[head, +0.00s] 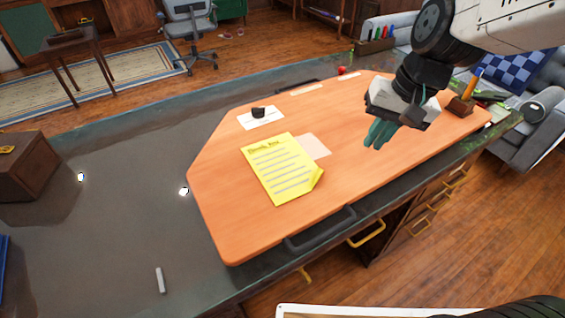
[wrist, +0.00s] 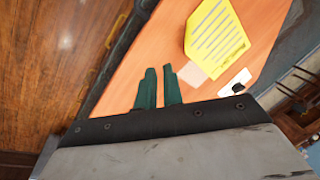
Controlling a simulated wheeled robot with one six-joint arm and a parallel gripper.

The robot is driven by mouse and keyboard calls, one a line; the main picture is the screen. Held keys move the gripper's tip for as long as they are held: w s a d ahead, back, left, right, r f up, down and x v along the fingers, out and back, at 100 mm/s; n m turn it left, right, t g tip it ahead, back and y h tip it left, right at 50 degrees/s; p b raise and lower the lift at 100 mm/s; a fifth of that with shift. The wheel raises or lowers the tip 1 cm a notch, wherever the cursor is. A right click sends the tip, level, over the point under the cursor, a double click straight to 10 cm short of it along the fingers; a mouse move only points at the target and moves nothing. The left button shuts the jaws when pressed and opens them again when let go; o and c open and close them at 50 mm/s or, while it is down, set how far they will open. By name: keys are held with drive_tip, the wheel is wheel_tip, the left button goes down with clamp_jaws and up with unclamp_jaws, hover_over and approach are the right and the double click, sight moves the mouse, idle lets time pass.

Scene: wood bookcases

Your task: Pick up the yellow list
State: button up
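The yellow list (head: 280,169) is a sheet with grey lines and a curled lower right corner. It lies flat on the orange wooden desktop (head: 222,205) in the head view. It also shows in the wrist view (wrist: 216,38) at the top, ahead of the fingers. My gripper (head: 378,135) is above the desktop, to the right of the list and apart from it. In the wrist view its two green fingers (wrist: 159,88) stand close together with a narrow gap between them. Nothing shows between them.
A pale sheet (head: 315,146) lies beside the list's right edge. A white card (head: 260,117) with a small black object (head: 258,112) lies behind the list. A pen holder (head: 461,106) stands at the desktop's right end. The front left of the desktop is clear.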

drive_tip(key=m, duration=0.1)
approach(319, 168)
drive_tip(key=shift+y, duration=0.4)
drive_tip(key=x, duration=0.7)
drive_tip(key=shift+w+d+f, duration=0.1)
drive_tip(key=shift+d+f, duration=0.2)
clamp_jaws()
drive_tip(key=shift+r, duration=0.15)
